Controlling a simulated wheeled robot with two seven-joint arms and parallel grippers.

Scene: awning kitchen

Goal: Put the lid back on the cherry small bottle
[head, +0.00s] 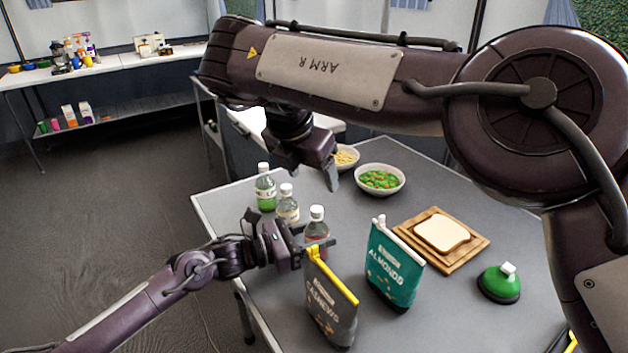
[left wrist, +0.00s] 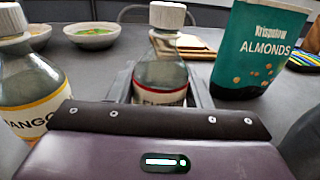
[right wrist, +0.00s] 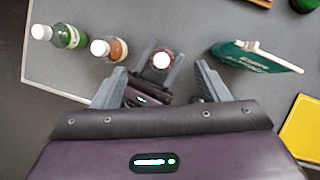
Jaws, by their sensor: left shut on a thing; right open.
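The cherry small bottle (head: 317,229), clear with a dark red band, stands on the grey table. It also shows in the left wrist view (left wrist: 160,80) and from above in the right wrist view. A white lid (head: 317,212) sits on its top, also seen in the left wrist view (left wrist: 167,15); I cannot tell how tightly it is seated. My left gripper (head: 315,240) is shut around the bottle's body from the side. My right gripper (head: 305,172) is open and empty, pointing down above the table; in its wrist view the fingers (right wrist: 160,86) are on either side below the bottle's top.
A green bottle (head: 265,190) and a mango bottle (head: 288,203), both white-capped, stand beside it. The cashews bag (head: 331,305) and almonds bag (head: 394,265) are close on the right. Bowls (head: 380,180), a bread board (head: 468,255) and a green-domed object (head: 499,286) lie farther off.

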